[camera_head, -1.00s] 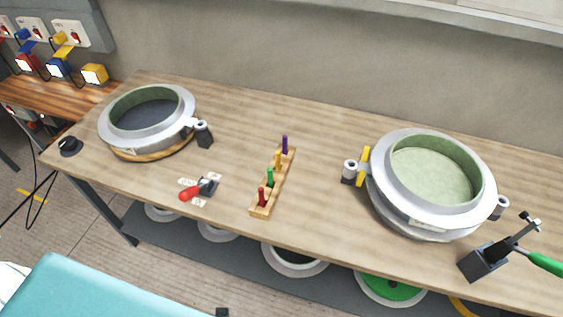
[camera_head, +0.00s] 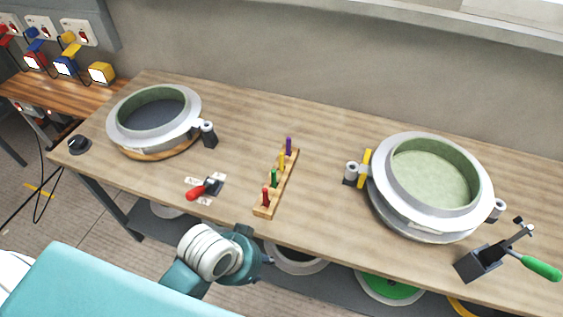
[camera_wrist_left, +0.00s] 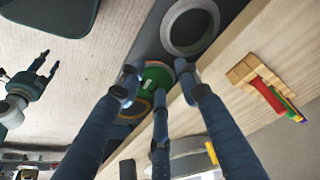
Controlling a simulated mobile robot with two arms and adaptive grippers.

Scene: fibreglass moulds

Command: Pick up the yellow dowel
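The yellow dowel (camera_head: 282,162) stands upright in a wooden rack (camera_head: 264,211), between a green dowel (camera_head: 274,178) and a purple dowel (camera_head: 289,146). A red dowel (camera_head: 266,196) stands at the near end. In the left wrist view the rack (camera_wrist_left: 243,72) is at the right, and the red dowel partly hides the others. My left gripper (camera_head: 268,261) is at the table's front edge, below and apart from the rack. Its fingers (camera_wrist_left: 158,75) are spread and empty in the wrist view. My right gripper (camera_wrist_left: 49,66) shows at the wrist view's left, fingers apart.
Round moulds stand at left (camera_head: 155,116) and right (camera_head: 425,200); a yellow piece (camera_head: 364,167) is beside the right one. A red-handled clamp (camera_head: 203,188) lies left of the rack. A green-handled clamp (camera_head: 500,255) is at the right. Table between rack and right mould is clear.

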